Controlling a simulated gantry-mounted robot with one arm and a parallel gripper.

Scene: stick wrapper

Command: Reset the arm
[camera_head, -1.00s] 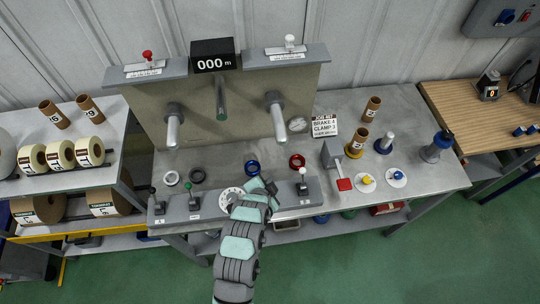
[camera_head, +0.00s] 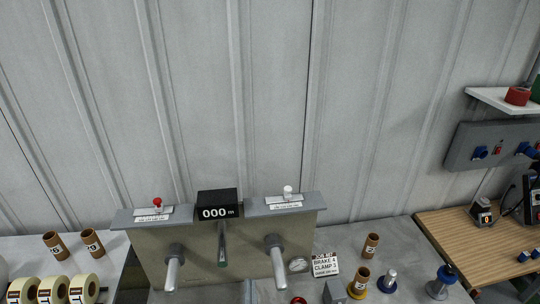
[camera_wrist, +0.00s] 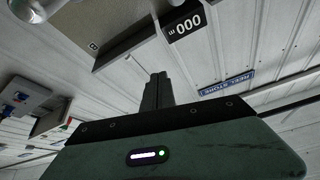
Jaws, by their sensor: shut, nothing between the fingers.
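My gripper (camera_wrist: 156,92) shows in the wrist view with its dark fingers together and nothing between them. It is apart from any object there. The arm and gripper are out of the head view. The wrist view looks at the scene upside down, with the counter display (camera_wrist: 184,27) reading 000 m near the top. The same display (camera_head: 217,212) stands on the wrapper machine's grey panel (camera_head: 205,268) in the head view.
Tape rolls (camera_head: 52,289) lie at left. A wooden bench (camera_head: 450,240) is at right. A blue sign (camera_wrist: 227,83) shows on the wall. The bench front is out of view.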

